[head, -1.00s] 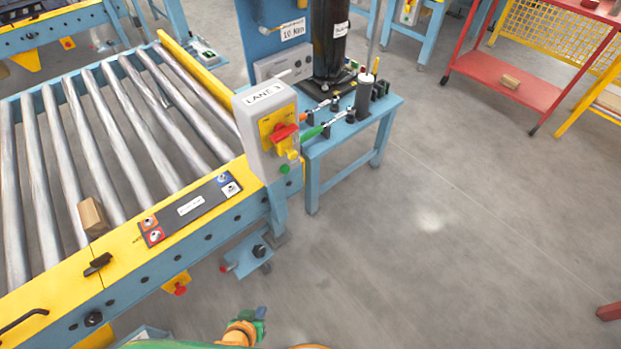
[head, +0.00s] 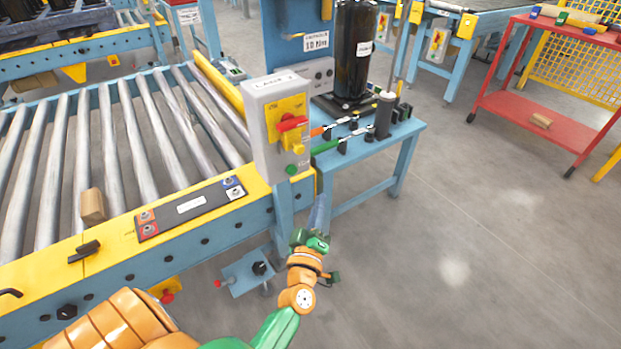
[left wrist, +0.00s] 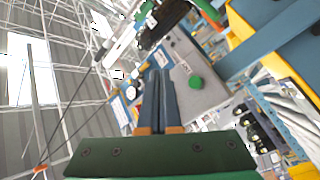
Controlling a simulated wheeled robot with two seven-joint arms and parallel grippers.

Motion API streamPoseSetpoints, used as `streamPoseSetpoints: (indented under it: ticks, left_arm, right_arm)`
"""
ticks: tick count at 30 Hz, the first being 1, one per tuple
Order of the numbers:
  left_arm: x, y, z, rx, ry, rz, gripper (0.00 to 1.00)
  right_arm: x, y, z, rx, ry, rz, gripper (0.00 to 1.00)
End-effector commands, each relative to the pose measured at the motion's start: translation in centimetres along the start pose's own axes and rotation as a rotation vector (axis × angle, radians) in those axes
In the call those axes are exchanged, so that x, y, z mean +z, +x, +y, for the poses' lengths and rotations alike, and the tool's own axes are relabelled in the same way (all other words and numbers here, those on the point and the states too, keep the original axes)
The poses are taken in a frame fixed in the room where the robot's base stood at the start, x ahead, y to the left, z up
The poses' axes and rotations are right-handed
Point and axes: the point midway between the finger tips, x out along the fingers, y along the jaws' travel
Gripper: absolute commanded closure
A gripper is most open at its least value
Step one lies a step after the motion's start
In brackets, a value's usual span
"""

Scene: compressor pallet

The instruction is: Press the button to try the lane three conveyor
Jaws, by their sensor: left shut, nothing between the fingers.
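The grey LANE 3 control box (head: 263,130) stands at the corner of the roller conveyor (head: 105,240). It has a red rotary handle (head: 291,123) on a yellow plate, a yellow piece below that, and a green button (head: 291,169) low on its face. My left gripper (head: 321,205) is shut and empty, below and to the right of the button, apart from it. In the left wrist view the shut fingers (left wrist: 159,85) point up, and the green button (left wrist: 195,82) shows to their right on the grey box (left wrist: 190,65). My right gripper is out of view.
A blue bench (head: 400,135) with a black cylinder (head: 354,50) and green- and orange-handled tools stands right behind the box. A small wooden block (head: 92,206) is on the conveyor's edge. A red cart (head: 545,95) stands far right. The floor at right is clear.

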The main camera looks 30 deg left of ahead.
Motion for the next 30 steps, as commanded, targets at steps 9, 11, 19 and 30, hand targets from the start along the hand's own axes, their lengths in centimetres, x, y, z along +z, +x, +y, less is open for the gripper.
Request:
streamPoseSetpoints:
  ticks: [9, 11, 19, 30]
  left_arm:
    - [-0.2, 0.5, -0.4, 0.000, 0.004, -0.003, 1.00]
    - [-0.6, 1.0, -0.8, 0.002, 0.005, -0.003, 1.00]
    - [-2.6, 3.8, -2.9, 0.001, 0.005, -0.003, 1.00]
    - [-4.3, 6.1, -4.4, 0.000, 0.005, -0.005, 1.00]
  right_arm:
    - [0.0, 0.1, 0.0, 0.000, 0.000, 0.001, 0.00]
    - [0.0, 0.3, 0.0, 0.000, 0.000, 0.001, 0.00]
    - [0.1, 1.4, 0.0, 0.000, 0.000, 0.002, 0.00]
    - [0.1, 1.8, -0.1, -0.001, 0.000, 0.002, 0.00]
